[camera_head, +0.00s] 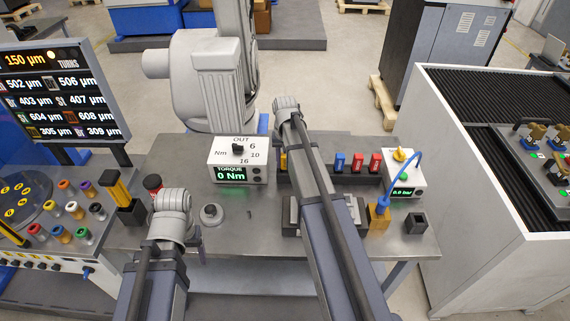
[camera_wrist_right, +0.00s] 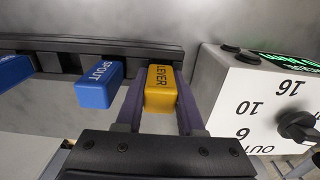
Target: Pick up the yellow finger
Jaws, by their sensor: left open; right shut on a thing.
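The yellow finger (camera_wrist_right: 161,90), a block marked LEVER, is at the end of the dark rack (camera_wrist_right: 100,48) in the right wrist view. My right gripper (camera_wrist_right: 160,104) is shut on it, one finger on each side. I cannot tell whether the finger is clear of its slot. In the head view only a sliver of the yellow finger (camera_head: 283,161) shows beside my right arm, which hides the right gripper. My left gripper (camera_head: 198,243) is mostly hidden by its own wrist, low over the front of the table; it is open, away from the rack.
A blue SPOUT block (camera_wrist_right: 98,85) sits beside the yellow one in the rack, with red blocks (camera_head: 357,162) further right. The white torque box (camera_head: 238,158) stands close on the other side. A pressure box (camera_head: 405,175) with a blue hose is at the right.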

